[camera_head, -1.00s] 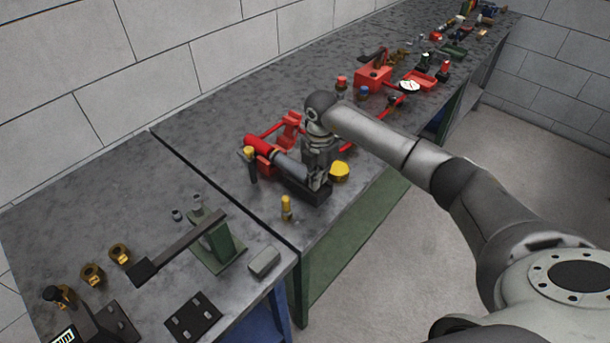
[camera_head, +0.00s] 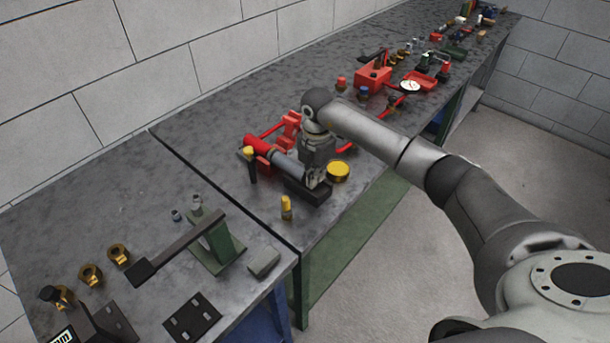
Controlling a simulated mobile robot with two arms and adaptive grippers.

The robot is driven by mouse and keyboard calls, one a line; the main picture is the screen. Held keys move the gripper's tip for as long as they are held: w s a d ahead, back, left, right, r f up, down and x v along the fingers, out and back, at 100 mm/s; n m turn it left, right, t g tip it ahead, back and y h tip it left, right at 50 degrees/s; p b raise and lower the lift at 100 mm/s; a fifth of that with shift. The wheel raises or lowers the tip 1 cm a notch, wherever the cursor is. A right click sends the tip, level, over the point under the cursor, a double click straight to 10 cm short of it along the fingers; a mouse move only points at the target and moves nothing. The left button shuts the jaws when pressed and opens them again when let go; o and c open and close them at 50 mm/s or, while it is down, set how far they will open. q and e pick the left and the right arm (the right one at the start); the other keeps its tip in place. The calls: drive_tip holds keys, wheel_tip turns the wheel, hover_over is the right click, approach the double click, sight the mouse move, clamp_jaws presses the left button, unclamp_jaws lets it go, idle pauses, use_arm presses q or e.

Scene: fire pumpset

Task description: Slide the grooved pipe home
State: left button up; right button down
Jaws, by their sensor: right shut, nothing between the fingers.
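A grey pipe (camera_head: 287,165) lies low on the bench, roughly in line with a red pipe piece (camera_head: 257,145) at its upper left end. Whether the two ends touch or overlap is too small to tell. A black block (camera_head: 310,195) sits at the grey pipe's lower right end. My right gripper (camera_head: 314,179) points down at that end, just above the block. It is shut with nothing between its fingers, and its wrist hides part of the area behind. My left gripper is not in view.
A yellow round tin (camera_head: 338,171) stands close right of the gripper. A yellow-topped tool (camera_head: 250,161) stands left of the pipe and a yellow bottle (camera_head: 286,208) in front. A red frame (camera_head: 289,129) is behind. A green stand with a long lever (camera_head: 217,245) is on the nearer bench.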

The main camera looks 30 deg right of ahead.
drive_tip(key=shift+f, duration=0.15)
idle(0.4)
drive_tip(key=shift+s+d+p, duration=0.2)
drive_tip(key=shift+s+p, duration=0.15)
drive_tip(key=shift+p, duration=0.1)
wheel_tip(320, 180, up, 7)
drive_tip(key=p, duration=0.5)
idle(0.5)
